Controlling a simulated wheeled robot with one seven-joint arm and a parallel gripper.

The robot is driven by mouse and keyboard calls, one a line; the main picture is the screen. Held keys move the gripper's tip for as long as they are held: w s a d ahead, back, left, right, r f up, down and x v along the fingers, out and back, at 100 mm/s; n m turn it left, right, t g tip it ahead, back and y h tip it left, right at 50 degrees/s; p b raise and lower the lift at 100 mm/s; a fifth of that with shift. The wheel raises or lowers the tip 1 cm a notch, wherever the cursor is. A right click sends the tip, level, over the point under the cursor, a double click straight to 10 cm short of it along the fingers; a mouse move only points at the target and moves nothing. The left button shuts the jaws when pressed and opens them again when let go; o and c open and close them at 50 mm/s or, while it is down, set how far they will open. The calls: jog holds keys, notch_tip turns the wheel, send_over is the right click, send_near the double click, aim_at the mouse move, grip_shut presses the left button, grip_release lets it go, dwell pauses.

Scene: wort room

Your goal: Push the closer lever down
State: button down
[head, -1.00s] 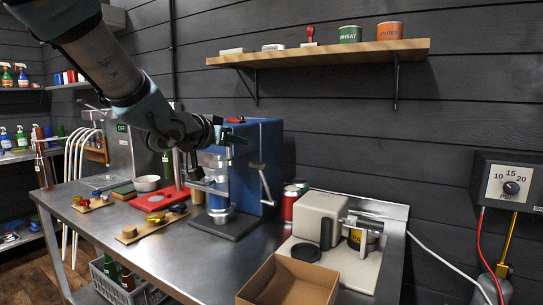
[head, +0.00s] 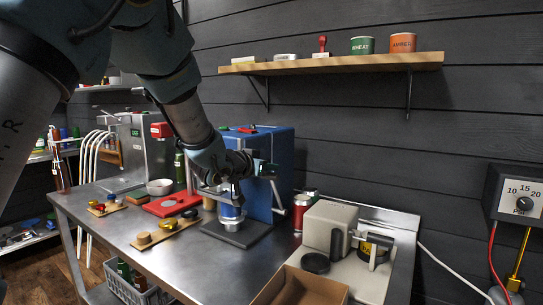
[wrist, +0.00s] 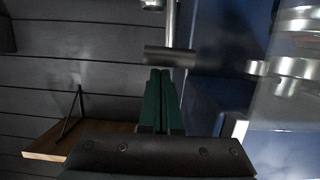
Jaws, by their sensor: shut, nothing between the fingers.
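The closer is the blue machine (head: 275,150) on the steel bench, with a blue can (head: 230,210) standing under its head. Its metal lever (head: 279,201) is on the machine's right side, and its upper end is close to my gripper in the head view. In the wrist view the lever's grey crosswise grip (wrist: 168,56) and rod show just beyond the fingertips. My gripper (head: 272,170) is shut and empty, its green fingers (wrist: 160,100) together and pointing at the grip. I cannot tell whether they touch it.
A red can (head: 302,207) and a beige machine (head: 330,226) stand right of the closer, with an open cardboard box (head: 300,288) in front. A wall shelf (head: 340,65) holds small tins above. Red tray (head: 172,203) and bowl lie left.

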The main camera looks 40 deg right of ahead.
jog(key=shift+a+f+b, duration=0.2)
jog(key=shift+f+b, duration=0.1)
jog(key=shift+b, duration=0.1)
jog(key=shift+s+a+f+h+b, duration=0.2)
jog(key=shift+a+h+b, duration=0.2)
jog(key=shift+b, duration=0.65)
jog(key=shift+a+f+b, duration=0.2)
jog(key=shift+a+b, duration=0.05)
jog(key=shift+b, duration=0.65)
jog(key=a+f+h+b, duration=0.1)
jog(key=b, duration=0.3)
jog(key=a+f+h+b, duration=0.1)
jog(key=b, duration=0.3)
jog(key=shift+s+a+f+t, duration=0.15)
jog(key=shift+s+f+t, duration=0.15)
jog(key=shift+f+t, duration=0.1)
jog(key=s+a+f+h+b, duration=0.1)
jog(key=a+f+h+b, duration=0.2)
jog(key=b, duration=1.4)
jog(key=shift+s+a+f+t+b, duration=0.2)
jog(key=shift+a+f+t+b, duration=0.2)
jog(key=shift+a+f, duration=1.15)
jog(key=shift+d+f, duration=0.35)
jog(key=shift+d, duration=0.05)
